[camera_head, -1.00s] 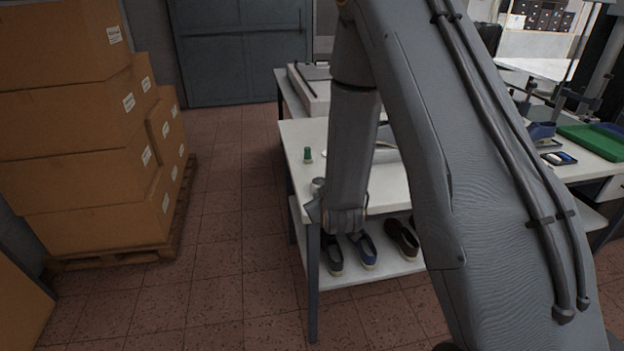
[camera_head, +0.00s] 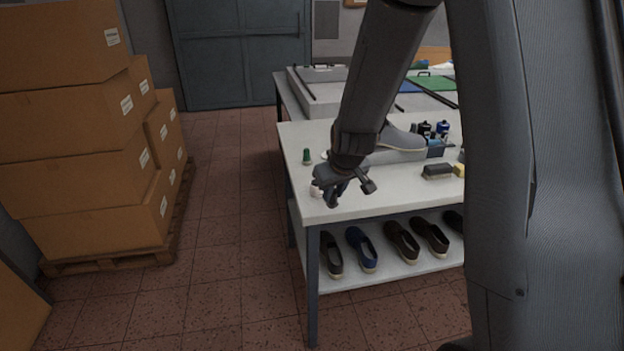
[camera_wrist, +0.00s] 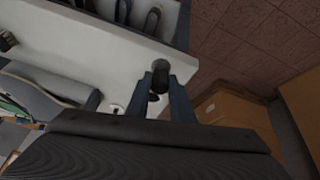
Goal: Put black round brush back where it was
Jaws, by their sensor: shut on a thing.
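In the wrist view, the black round brush (camera_wrist: 160,72) shows as a short dark cylinder between the two fingers of my gripper (camera_wrist: 160,86). My gripper is shut on it. In the head view, my gripper (camera_head: 346,194) hangs over the near left corner of the white table (camera_head: 385,199). There the brush cannot be told apart from the dark fingers. I cannot tell how far the brush is above the tabletop.
A green-topped item (camera_head: 307,157) stands near the table's left edge. A small white item (camera_head: 316,191) is beside my gripper. A grey shoe form (camera_head: 402,138), bottles (camera_head: 442,129) and a dark block-shaped brush (camera_head: 437,171) lie farther right. Shoes (camera_head: 361,248) fill the lower shelf.

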